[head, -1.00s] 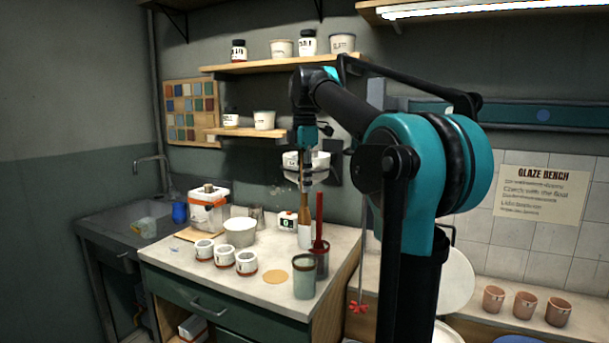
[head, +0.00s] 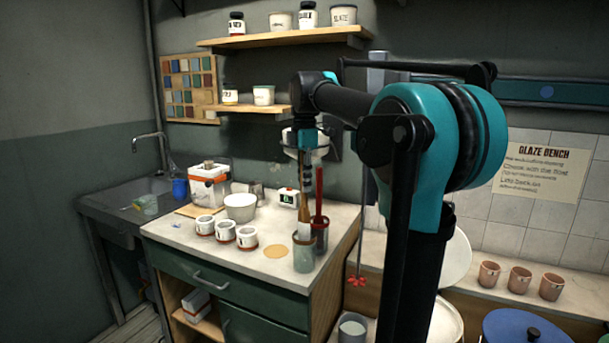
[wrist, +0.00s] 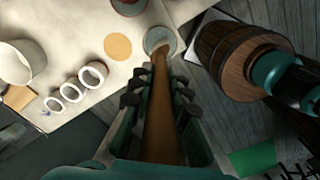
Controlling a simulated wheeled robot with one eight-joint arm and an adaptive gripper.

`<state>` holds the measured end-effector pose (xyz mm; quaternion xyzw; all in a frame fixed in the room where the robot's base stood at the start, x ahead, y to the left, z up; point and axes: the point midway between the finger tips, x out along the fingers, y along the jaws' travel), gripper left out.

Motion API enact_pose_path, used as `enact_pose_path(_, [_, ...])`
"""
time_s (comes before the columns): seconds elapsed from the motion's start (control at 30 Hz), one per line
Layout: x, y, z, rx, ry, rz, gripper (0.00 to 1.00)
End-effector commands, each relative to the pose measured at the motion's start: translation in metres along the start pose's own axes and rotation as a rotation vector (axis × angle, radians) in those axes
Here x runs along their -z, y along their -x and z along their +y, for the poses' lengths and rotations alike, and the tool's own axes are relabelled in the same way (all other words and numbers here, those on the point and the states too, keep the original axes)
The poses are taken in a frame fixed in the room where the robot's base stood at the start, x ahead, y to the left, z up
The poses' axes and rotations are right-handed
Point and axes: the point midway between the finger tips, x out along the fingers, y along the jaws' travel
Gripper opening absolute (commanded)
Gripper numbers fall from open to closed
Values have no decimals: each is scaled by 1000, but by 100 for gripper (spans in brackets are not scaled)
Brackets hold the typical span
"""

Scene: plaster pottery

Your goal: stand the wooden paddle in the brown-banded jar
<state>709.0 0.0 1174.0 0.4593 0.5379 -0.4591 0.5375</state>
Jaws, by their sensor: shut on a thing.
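My gripper (head: 307,182) is shut on the wooden paddle (head: 304,212), which hangs nearly upright with its lower end down. In the head view the paddle's lower end meets the jar's rim line.
A tan disc (head: 275,251) lies left of the jar. Several white cups (head: 224,236) and a white bowl (head: 240,208) stand further left. The bench edge is close to the jar.

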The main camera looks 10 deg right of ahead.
Motion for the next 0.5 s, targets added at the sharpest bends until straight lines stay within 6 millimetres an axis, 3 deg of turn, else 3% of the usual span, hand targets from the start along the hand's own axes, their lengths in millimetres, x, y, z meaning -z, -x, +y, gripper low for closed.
enact_pose_path(0.5, [0,-29,0,0,0,0,0])
